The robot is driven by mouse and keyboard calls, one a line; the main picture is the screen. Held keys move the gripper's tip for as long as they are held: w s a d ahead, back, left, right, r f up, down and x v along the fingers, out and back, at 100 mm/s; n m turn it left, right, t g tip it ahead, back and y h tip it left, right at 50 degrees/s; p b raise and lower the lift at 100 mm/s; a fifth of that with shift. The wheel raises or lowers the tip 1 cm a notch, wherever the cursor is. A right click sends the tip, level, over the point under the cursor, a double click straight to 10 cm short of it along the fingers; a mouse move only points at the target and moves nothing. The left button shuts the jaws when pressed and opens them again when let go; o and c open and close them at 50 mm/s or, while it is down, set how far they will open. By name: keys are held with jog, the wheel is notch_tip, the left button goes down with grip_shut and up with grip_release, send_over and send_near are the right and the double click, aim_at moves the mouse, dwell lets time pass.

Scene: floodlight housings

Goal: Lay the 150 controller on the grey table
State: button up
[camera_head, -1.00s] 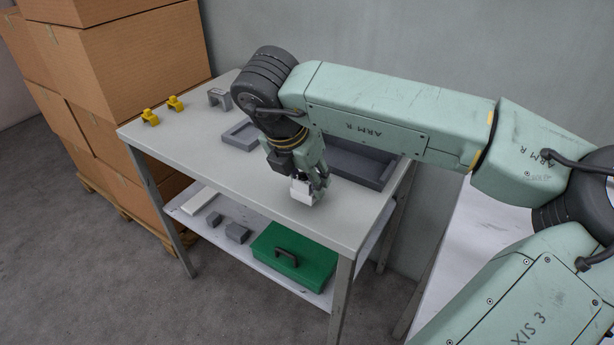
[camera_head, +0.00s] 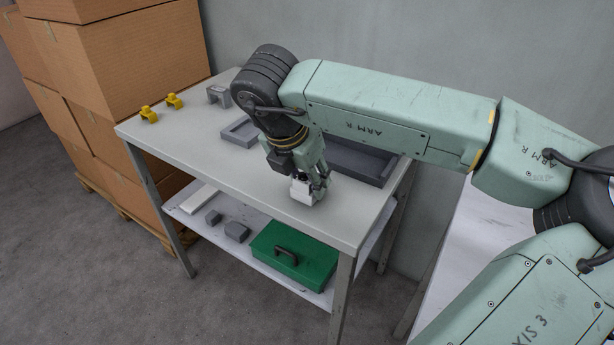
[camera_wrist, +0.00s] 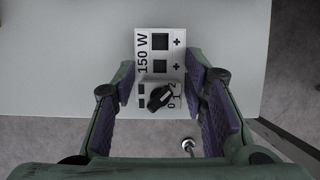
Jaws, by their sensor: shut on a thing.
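The 150 controller (camera_wrist: 160,50) is a small white block marked "150 W", with dark square sockets, plus signs and a black rotary knob. My gripper (camera_wrist: 163,100) has its purple-padded fingers on either side of it in the wrist view. In the head view my gripper (camera_head: 309,190) points down near the front right of the grey table (camera_head: 215,165), with the white controller (camera_head: 302,193) between its fingertips. The controller is at or just above the tabletop; I cannot tell whether it touches.
Behind my gripper is a dark grey tray (camera_head: 365,165), partly hidden by my arm. Two yellow clips (camera_head: 174,101) and a grey bracket (camera_head: 218,95) stand at the far left. A green case (camera_head: 290,262) lies on the lower shelf. Cardboard boxes (camera_head: 130,60) stand left. The table's front left is clear.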

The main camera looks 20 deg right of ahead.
jog(key=shift+f+b, duration=0.45)
jog(key=shift+b, duration=0.1)
dwell(0.4)
jog(key=o, duration=1.4)
jog(key=shift+r, duration=0.15)
